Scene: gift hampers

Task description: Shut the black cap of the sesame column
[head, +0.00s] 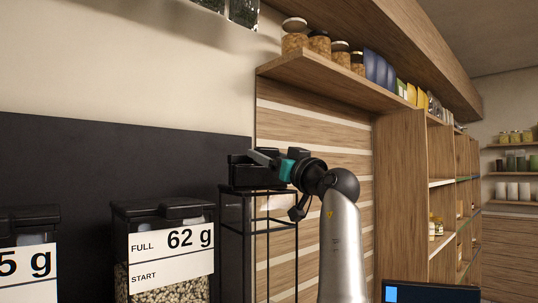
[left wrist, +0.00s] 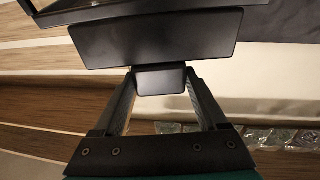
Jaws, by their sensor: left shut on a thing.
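A tall column with a thin black frame (head: 246,225) stands at the middle of the head view. Its black cap (head: 238,172) is at the top of the frame. I cannot read a name on this column. My left gripper (head: 268,158) reaches in from the right at cap height. In the left wrist view, its two fingers (left wrist: 160,95) are shut on a small black tab (left wrist: 160,79) below a wide black panel (left wrist: 155,42) of the cap. Whether the cap is fully seated is hard to tell. My right gripper is not in view.
A seed column (head: 165,283) labelled "62 g" stands to the left, with another labelled column (head: 28,240) at the far left. A wooden shelf (head: 330,80) with jars and pouches runs above my arm. A dark screen (head: 430,293) is at the lower right.

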